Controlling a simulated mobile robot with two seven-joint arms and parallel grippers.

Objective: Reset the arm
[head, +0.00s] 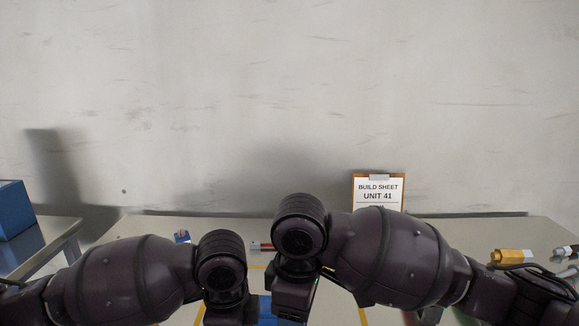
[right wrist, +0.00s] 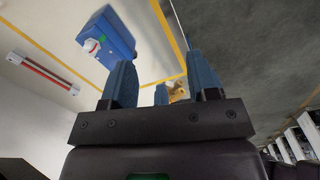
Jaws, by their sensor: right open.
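My right arm (head: 385,258) comes in from the right in the head view, its wrist folded in front of the table. My right gripper (right wrist: 163,78) shows in the right wrist view with its blue fingers apart and nothing seen held between them. It is above the table near its edge. My left arm (head: 130,280) comes in from the left in the head view, its wrist close beside the right one. The left gripper's fingers are not visible.
A blue unit (right wrist: 108,38) with a white part and a red-marked bar (right wrist: 40,70) lie on the table. A brass-coloured fitting (head: 511,256) is at the right. A build sheet (head: 378,190) stands at the back. A blue box (head: 15,210) sits on a left side table.

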